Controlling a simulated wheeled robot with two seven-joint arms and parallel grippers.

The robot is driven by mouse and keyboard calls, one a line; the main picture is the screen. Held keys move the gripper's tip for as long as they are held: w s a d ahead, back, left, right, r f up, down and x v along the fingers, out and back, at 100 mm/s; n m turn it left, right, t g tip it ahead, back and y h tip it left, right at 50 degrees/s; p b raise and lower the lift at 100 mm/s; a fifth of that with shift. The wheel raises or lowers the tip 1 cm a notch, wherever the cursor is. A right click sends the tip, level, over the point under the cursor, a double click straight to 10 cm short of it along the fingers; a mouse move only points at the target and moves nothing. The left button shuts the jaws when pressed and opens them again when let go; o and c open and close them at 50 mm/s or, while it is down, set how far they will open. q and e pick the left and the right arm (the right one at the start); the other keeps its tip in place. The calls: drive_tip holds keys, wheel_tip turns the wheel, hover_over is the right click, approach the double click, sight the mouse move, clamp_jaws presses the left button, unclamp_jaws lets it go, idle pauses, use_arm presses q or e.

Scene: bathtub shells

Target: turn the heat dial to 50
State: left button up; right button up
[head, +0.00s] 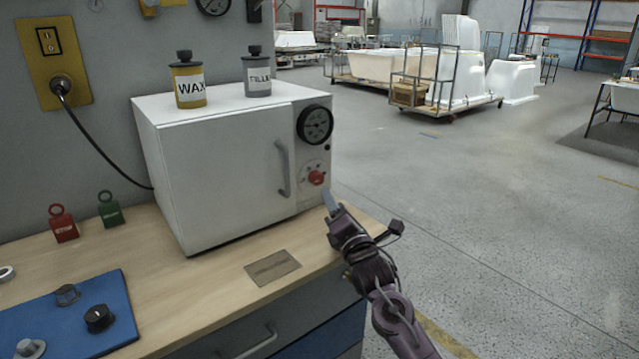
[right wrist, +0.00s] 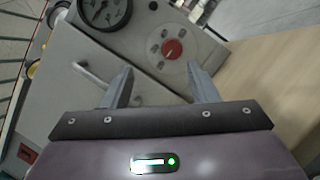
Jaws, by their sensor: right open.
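The heat dial (head: 317,177) is a small red knob on a pale round plate, low on the right side of the white oven's (head: 215,165) front. It also shows in the right wrist view (right wrist: 172,49), ahead of and between my finger tips. Small marks ring it, too small to read. My right gripper (head: 331,200) is just below and right of the dial in the head view. In the right wrist view its two fingers (right wrist: 160,82) are apart with nothing between them, and the dial appears beyond the tips. My left gripper is in neither view.
A round black gauge (head: 315,124) sits above the dial, and a grey door handle (head: 283,169) is left of it. WAX (head: 188,85) and filler (head: 257,76) bottles stand on the oven. A blue panel with knobs (head: 115,290) lies on the wooden bench. Open floor lies right.

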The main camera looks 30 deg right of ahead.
sight(318, 181)
drive_tip(key=w, duration=0.3)
drive_tip(key=w+d, duration=0.1)
drive_tip(key=w, duration=0.2)
drive_tip(key=w+d, duration=0.1)
drive_tip(key=w, duration=0.2)
drive_tip(key=shift+w+d, duration=0.1)
drive_tip(key=shift+w+d+p, duration=0.1)
drive_tip(key=shift+w+p, duration=0.15)
drive_tip(key=shift+p, duration=0.15)
drive_tip(key=shift+w, duration=0.2)
drive_tip(key=c, duration=1)
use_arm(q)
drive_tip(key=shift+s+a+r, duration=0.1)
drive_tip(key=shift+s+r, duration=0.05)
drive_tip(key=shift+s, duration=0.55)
use_arm(e)
drive_tip(key=shift+r, duration=0.1)
